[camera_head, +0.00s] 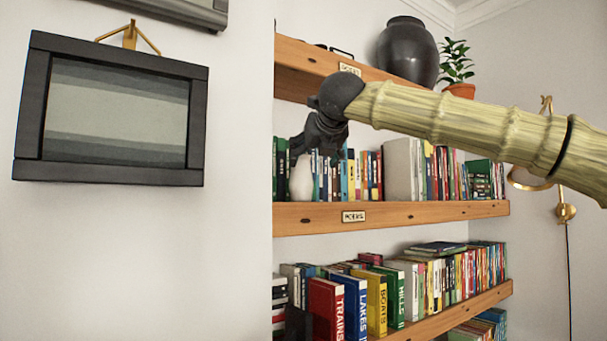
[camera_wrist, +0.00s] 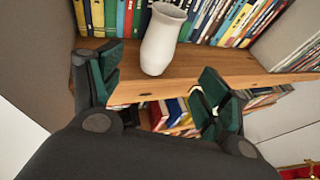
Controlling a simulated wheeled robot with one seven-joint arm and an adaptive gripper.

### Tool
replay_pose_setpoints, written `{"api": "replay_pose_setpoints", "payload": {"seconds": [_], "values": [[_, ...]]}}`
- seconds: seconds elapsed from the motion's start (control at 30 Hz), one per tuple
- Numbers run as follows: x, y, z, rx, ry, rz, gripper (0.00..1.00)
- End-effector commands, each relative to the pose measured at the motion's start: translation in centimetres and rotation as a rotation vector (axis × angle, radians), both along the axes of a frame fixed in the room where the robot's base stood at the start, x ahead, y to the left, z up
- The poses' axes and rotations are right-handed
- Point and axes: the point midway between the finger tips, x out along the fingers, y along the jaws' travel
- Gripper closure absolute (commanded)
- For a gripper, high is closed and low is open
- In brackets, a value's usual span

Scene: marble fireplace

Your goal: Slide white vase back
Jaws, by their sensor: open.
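The white vase (camera_head: 301,178) stands on the middle wooden shelf near its left end, in front of a row of books. In the wrist view the vase (camera_wrist: 162,40) stands upright near the shelf's front edge, with books behind it. My gripper (camera_head: 306,146) is just above and in front of the vase in the head view and hides its top. In the wrist view my gripper (camera_wrist: 158,95) is open and empty. Its fingers are spread to either side, short of the vase and apart from it.
The middle shelf (camera_head: 400,213) carries books (camera_head: 368,175) along its length. The upper shelf (camera_head: 300,55) holds a dark vase (camera_head: 407,52) and a potted plant (camera_head: 456,66). More books (camera_head: 375,300) fill the shelf below. A framed picture (camera_head: 112,112) hangs at the left.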

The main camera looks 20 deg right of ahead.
Motion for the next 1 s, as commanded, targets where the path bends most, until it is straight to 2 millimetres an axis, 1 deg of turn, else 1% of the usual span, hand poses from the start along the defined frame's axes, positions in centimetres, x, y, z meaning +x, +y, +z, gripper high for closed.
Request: {"api": "replay_pose_setpoints", "payload": {"seconds": [0.47, 0.8, 1.0], "values": [[0.3, 0.1, 0.0, -0.003, -0.020, -0.009, 0.25], [2.5, 0.5, -0.3, -0.014, -0.241, -0.036, 0.25], [3.1, 0.2, -1.0, -0.015, -0.316, -0.010, 0.25]]}}
